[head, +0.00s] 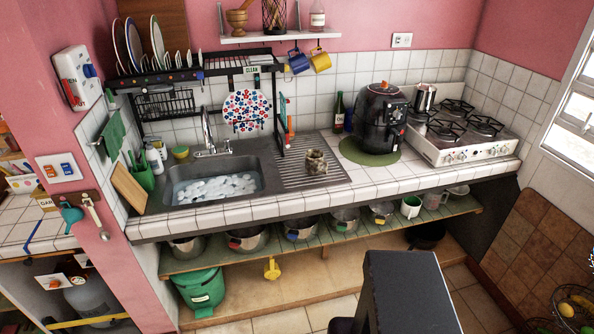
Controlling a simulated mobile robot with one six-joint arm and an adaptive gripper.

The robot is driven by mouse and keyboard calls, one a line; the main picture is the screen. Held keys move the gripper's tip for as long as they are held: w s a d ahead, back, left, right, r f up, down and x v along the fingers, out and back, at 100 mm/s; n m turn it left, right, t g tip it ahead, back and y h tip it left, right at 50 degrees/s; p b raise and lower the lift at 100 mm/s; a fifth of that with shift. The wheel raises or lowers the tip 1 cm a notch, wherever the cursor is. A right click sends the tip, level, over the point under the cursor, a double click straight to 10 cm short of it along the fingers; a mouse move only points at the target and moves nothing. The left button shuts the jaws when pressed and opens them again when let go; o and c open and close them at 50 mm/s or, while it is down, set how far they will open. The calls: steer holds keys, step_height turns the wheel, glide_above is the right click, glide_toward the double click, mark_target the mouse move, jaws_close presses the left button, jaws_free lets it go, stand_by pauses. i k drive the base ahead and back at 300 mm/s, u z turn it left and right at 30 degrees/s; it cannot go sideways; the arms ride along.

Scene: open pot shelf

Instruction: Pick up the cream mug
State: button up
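A pale mug (433,201), greyish-cream in this light, stands on the green pot shelf (345,233) under the counter, toward its right end. It is small here, so I cannot be sure that it is the cream mug. A white and green mug (410,207) stands just left of it. A brownish patterned mug or jar (316,162) stands on the sink's drainboard. My gripper is not in view. A large dark block rises at the bottom centre and hides part of the floor; it may be part of me.
Several pots, including one with a blue mark (301,230), line the shelf left of the mugs. The tiled counter edge (335,203) overhangs the shelf. A dark pan (425,237) sits below.

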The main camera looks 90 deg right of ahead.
mark_target(314, 161)
steer(key=u, duration=0.4)
steer(key=k, duration=2.6)
steer(key=z, duration=0.5)
